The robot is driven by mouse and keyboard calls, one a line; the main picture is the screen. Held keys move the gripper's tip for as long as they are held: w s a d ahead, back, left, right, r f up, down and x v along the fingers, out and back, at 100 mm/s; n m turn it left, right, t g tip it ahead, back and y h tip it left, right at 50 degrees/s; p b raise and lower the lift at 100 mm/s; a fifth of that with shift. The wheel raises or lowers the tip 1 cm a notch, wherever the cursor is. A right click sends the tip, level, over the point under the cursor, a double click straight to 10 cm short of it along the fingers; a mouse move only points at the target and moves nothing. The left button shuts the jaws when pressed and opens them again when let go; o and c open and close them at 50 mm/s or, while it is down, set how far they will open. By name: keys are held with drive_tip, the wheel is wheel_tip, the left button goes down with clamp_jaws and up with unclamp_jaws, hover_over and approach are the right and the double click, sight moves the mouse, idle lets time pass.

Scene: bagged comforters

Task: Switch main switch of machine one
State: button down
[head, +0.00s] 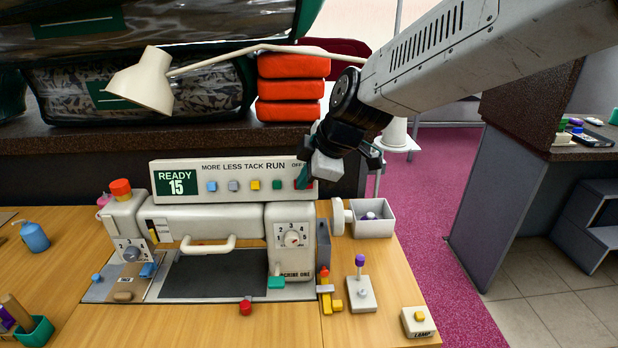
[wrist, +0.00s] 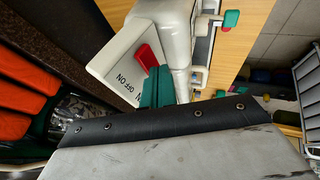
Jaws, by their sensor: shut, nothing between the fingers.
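Machine one (head: 225,222) is a cream sewing-type machine on a wooden table, with a panel (head: 235,167) on top reading "READY 15" and "MORE LESS TACK RUN". Its red main switch (head: 309,184) sits at the panel's right end, partly hidden by my gripper (head: 303,176). In the wrist view the red switch lever (wrist: 148,57) stands tilted on the white panel end, next to "ON" and "OFF" lettering. My gripper's teal fingertips (wrist: 155,87) are closed together and empty, right beside the lever. I cannot tell whether they touch it.
A white handwheel (head: 337,216) and an open box (head: 372,218) stand right of the machine. A purple-topped lever (head: 360,285) and a lamp switch block (head: 418,322) lie in front. A cream desk lamp (head: 143,80) and stacked orange bundles (head: 291,88) are behind.

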drive_tip(key=shift+w, duration=0.1)
drive_tip(key=shift+w+a, duration=0.15)
idle(0.3)
drive_tip(key=shift+f, duration=0.1)
drive_tip(key=shift+w+d, duration=0.1)
drive_tip(key=shift+d, duration=0.8)
drive_tip(key=s+d+r, duration=0.4)
drive_tip(key=s+r, duration=0.3)
drive_tip(key=r, duration=0.2)
drive_tip(key=shift+s+r, duration=0.35)
drive_tip(key=shift+r, duration=0.05)
